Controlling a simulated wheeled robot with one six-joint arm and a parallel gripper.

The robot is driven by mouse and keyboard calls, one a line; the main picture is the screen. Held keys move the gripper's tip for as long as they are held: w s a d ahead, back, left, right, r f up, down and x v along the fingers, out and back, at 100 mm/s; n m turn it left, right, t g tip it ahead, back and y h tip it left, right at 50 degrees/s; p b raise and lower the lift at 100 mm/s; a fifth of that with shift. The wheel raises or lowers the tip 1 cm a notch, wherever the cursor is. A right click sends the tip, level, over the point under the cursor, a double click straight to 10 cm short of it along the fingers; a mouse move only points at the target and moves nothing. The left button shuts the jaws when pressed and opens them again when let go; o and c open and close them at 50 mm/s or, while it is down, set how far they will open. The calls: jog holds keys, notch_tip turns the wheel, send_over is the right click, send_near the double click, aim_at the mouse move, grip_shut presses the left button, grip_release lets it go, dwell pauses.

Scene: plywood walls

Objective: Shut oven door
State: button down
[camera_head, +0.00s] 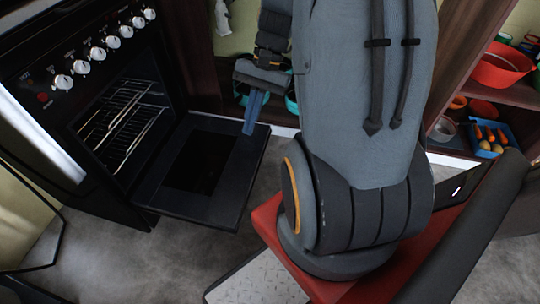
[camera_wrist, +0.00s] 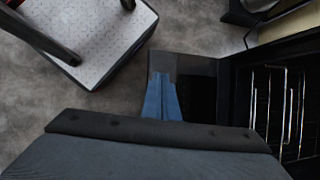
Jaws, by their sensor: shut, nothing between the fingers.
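The oven (camera_head: 85,90) is black and stands at the left of the head view. Its door (camera_head: 222,202) is folded down and open, lying about level, with a dark glass pane in its middle. The wire racks (camera_head: 120,122) show inside the cavity. My gripper (camera_head: 250,128) is shut and empty, with blue fingers pointing down over the door's far corner. In the wrist view the gripper (camera_wrist: 162,100) appears over the door (camera_wrist: 185,65), and the racks (camera_wrist: 280,105) are to its right. I cannot tell whether the fingertips touch the door.
Oven knobs (camera_head: 103,50) run along the top front. Wooden shelves at the right hold a red bowl (camera_head: 502,64) and a blue tray (camera_head: 488,138) of vegetables. A white patterned panel (camera_wrist: 95,45) is at upper left in the wrist view. Grey floor (camera_head: 110,260) is clear below the door.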

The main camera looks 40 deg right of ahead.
jog(key=w+d+f+m+t+y+b, duration=0.15)
jog(key=d+f+m+t+b, duration=0.4)
jog(key=f, duration=0.75)
jog(key=w+d+f+m+t+y+b, duration=0.1)
jog(key=w+d+f+m+t+b, duration=0.35)
jog(key=d+f+b, duration=0.75)
jog(key=w+d+f+m+t+y+b, duration=0.15)
jog(key=d+f+m+b, duration=0.55)
jog(key=f, duration=0.7)
jog(key=w+a+f+h+b, duration=0.1)
jog(key=w+a+f+b, duration=0.35)
jog(key=w+b, duration=0.2)
jog(key=shift+t, duration=0.45)
jog(key=shift+w+a+r+b, duration=0.15)
jog(key=shift+r+b, duration=0.1)
jog(key=shift+r, duration=1.05)
jog(key=shift+a+r+b, duration=0.15)
jog(key=shift+r+b, duration=0.1)
jog(key=shift+r, duration=1)
jog(key=shift+r, duration=0.1)
